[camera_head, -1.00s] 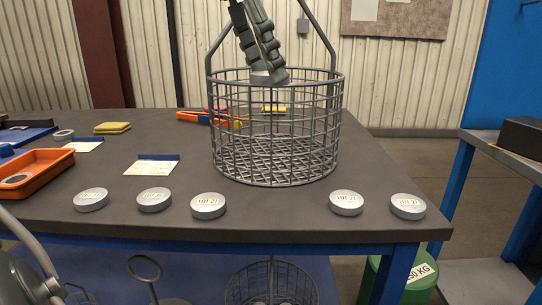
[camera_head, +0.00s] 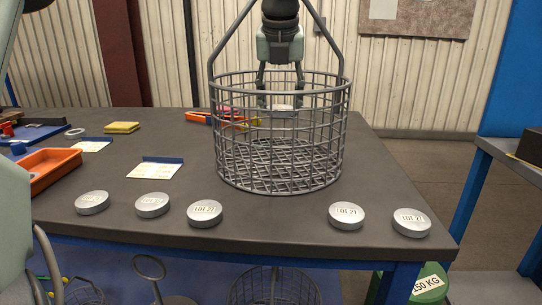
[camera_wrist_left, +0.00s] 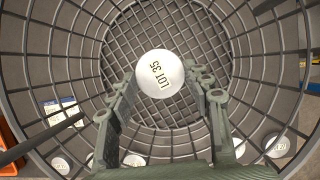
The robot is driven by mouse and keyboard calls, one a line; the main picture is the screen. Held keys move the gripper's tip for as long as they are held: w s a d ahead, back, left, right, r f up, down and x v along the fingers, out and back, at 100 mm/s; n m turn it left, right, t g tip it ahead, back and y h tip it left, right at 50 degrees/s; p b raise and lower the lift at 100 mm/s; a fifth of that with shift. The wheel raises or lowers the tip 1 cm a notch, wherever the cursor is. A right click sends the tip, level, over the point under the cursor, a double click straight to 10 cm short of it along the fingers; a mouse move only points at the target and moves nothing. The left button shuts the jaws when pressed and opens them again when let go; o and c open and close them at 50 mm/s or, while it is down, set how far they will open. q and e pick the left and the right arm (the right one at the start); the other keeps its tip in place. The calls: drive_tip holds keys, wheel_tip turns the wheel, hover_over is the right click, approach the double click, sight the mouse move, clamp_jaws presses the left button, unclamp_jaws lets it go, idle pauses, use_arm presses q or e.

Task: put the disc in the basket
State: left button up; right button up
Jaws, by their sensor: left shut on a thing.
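My left gripper (camera_head: 282,102) points down into the round wire basket (camera_head: 217,128) on the bench. It is shut on a silver disc (camera_wrist_left: 160,73) marked LOT 35. In the left wrist view the disc lies between the fingertips, with the mesh floor of the basket behind it. In the head view the held disc (camera_head: 283,108) is inside the basket wall, a little below the rim and above the floor, partly hidden by wires. The basket stands upright and its floor looks empty. My right gripper is not in view.
Several silver discs, such as one (camera_head: 205,214) marked LOT 27, stand along the front edge of the bench (camera_head: 115,182). The basket's tall handle (camera_head: 241,28) rises around my gripper. Orange-handled pliers (camera_head: 199,117) lie behind, an orange tray (camera_head: 58,166) at left.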

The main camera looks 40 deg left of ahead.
use_arm(q)
drive_tip(key=shift+w+a+f+n, duration=0.1)
drive_tip(key=shift+w+f+n, duration=0.1)
drive_tip(key=shift+f, duration=0.25)
drive_tip(key=shift+w+a+f+n, duration=0.1)
drive_tip(key=shift+f+n, duration=0.1)
drive_tip(key=shift+f, duration=0.25)
wheel_tip(320, 180, down, 4)
drive_tip(key=shift+f, duration=0.2)
wheel_tip(320, 180, down, 4)
drive_tip(key=shift+f, duration=0.3)
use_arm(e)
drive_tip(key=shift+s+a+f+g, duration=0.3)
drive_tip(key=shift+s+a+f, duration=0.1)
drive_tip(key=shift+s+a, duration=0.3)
use_arm(q)
drive_tip(key=shift+f, duration=0.1)
